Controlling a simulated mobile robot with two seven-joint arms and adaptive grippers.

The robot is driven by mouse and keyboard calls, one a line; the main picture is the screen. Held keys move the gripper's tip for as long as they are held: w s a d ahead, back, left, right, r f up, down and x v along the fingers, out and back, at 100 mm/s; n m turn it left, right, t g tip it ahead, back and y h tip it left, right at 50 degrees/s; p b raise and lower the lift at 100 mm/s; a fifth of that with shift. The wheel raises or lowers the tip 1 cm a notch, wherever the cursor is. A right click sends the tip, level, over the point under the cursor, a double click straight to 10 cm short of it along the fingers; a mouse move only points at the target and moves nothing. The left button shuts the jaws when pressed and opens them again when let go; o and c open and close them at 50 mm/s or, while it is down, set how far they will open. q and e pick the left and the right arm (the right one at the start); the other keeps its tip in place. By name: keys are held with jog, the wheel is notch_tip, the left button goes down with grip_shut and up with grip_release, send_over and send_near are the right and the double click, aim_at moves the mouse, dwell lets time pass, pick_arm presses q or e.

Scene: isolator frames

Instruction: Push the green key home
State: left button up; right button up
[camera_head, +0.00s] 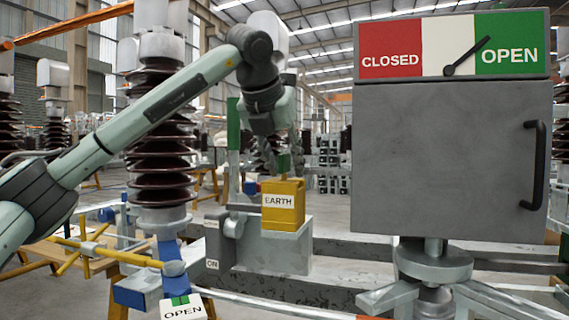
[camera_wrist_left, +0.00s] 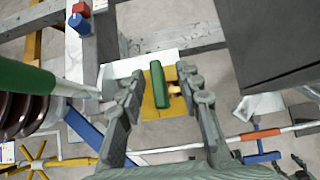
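The green key (camera_wrist_left: 158,84) stands on the top of the yellow EARTH block (camera_head: 283,212); a small part of the key (camera_head: 283,163) also shows in the head view. The yellow block sits on a light grey housing (camera_head: 285,250). My left gripper (camera_head: 275,150) points down just above the block. In the left wrist view its fingers (camera_wrist_left: 160,88) are apart on either side of the key, with a gap on both sides. How deep the key sits is hidden. My right gripper is not in view.
A large grey cabinet (camera_head: 445,160) with a CLOSED/OPEN dial stands close on the right; its pointer leans toward OPEN. A green lever (camera_head: 233,125) rises left of the block. A brown insulator (camera_head: 160,140) and a yellow-handled crank (camera_head: 110,250) stand on the left.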

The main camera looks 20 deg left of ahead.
pick_arm(q)
jog(key=v, duration=1.2)
dwell(0.4)
